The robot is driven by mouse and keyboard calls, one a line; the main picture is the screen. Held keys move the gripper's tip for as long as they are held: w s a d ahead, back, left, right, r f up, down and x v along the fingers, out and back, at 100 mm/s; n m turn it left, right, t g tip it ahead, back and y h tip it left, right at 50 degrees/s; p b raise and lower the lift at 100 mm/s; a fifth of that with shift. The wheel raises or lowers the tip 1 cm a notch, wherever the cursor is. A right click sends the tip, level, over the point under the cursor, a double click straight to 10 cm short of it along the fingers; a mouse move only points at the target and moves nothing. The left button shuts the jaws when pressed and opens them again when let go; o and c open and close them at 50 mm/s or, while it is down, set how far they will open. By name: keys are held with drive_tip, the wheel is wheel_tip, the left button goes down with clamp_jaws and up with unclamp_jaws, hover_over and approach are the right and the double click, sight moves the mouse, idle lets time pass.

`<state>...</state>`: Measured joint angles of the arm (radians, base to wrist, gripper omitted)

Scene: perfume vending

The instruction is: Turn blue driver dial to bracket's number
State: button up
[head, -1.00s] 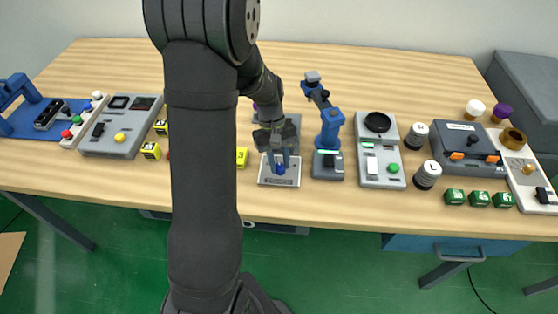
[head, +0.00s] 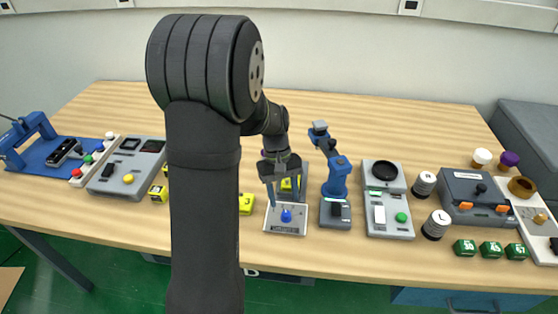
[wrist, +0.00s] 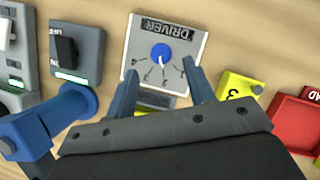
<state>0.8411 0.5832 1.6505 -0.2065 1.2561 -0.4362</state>
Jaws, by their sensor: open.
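The blue dial (head: 286,215) sits on a light grey plate (head: 270,228); in the wrist view the dial (wrist: 161,52) has a white mark and the plate reads DRIVER, with small numbers around one side.
A yellow numbered block (head: 247,203) lies left of the plate. Green numbered blocks (head: 490,250) lie at the front right.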

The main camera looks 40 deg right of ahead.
sight(286, 213)
drive_tip(key=v, duration=1.2)
drive_tip(key=shift+r, duration=0.35)
drive_tip(key=shift+f, duration=0.1)
drive_tip(key=x, duration=1.7)
drive_tip(key=shift+f, duration=0.2)
